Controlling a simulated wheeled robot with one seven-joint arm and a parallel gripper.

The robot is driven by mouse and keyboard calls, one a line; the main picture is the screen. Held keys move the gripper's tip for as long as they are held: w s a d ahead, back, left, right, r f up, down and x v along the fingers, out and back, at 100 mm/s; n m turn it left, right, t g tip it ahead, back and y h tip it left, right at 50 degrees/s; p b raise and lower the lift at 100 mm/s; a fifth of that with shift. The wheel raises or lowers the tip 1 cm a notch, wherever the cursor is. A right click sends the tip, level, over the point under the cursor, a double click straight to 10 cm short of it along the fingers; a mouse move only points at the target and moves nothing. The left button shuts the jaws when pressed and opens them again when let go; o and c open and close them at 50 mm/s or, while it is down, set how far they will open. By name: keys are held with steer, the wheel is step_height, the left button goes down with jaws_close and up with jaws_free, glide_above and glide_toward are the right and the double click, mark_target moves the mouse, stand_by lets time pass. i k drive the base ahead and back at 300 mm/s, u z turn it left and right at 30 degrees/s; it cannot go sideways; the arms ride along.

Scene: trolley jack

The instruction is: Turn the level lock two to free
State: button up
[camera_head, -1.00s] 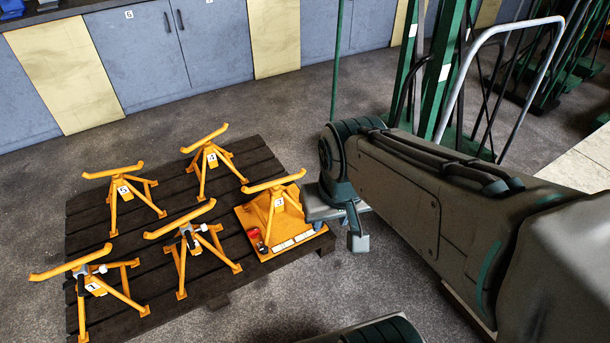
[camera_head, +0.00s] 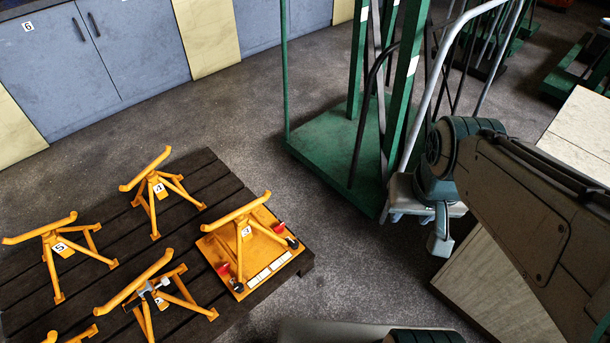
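The orange trolley plate (camera_head: 215,247) lies on the right end of the dark pallet, with yellow stand 3 (camera_head: 245,232) upright on it. A small red part with a black end (camera_head: 222,269) sits at the plate's left corner, and another red part (camera_head: 277,225) with a black end (camera_head: 292,243) at its right corner. These look like the level locks; I cannot read which is lock two or how either is set. White labels (camera_head: 270,272) line the front edge. My gripper (camera_head: 439,236) hangs at the arm's end, right of the plate and apart from it; its fingers cannot be made out clearly.
Yellow stands 4 (camera_head: 157,188), 5 (camera_head: 60,248) and 2 (camera_head: 158,296) stand on the pallet (camera_head: 215,176). A green trolley frame (camera_head: 335,150) stands behind my gripper, and a pale box (camera_head: 500,275) stands under my arm. Grey floor (camera_head: 350,265) is clear between pallet and box.

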mark_target(280, 229)
steer(key=z, duration=0.1)
steer(key=i, duration=0.65)
steer(key=u, duration=0.8)
steer(key=i, duration=0.5)
steer(key=u, duration=0.5)
